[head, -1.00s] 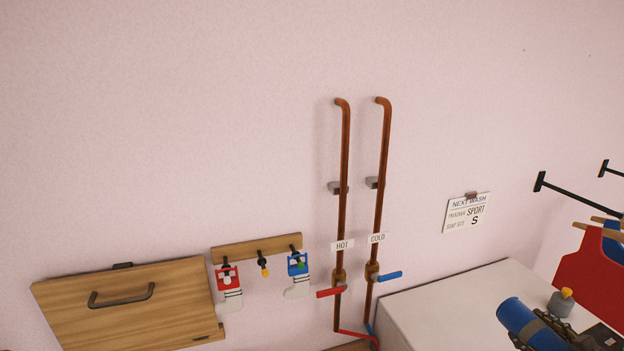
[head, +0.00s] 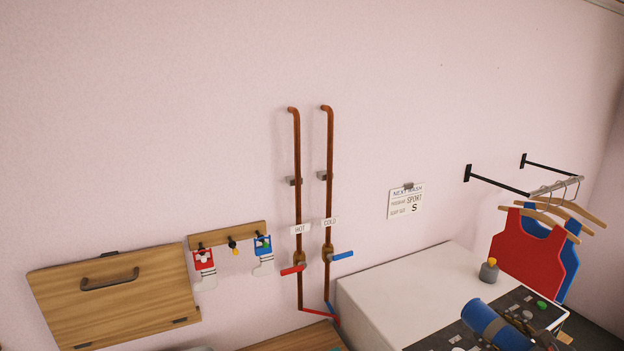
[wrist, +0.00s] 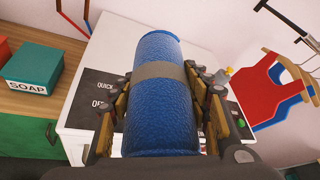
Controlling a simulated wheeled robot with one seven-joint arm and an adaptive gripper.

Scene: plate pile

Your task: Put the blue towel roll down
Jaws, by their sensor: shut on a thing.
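The blue towel roll (head: 490,322) is a blue cylinder with a grey-beige band around its middle. In the wrist view the roll (wrist: 162,95) fills the centre, pointing away from me. My gripper (wrist: 165,100) is shut on it, with a finger against each side. In the head view my gripper (head: 518,330) shows at the lower right, holding the roll over the front of the white machine (head: 400,280). I cannot tell how high the roll is above it. The roll hides part of the dark control panel (head: 440,342).
A grey bottle with a yellow cap (head: 488,270) stands on the white top near the roll. Red and blue vests (head: 530,245) hang on a rail at right. A teal soap box (wrist: 35,68) sits on a wooden counter. The white top's back left is clear.

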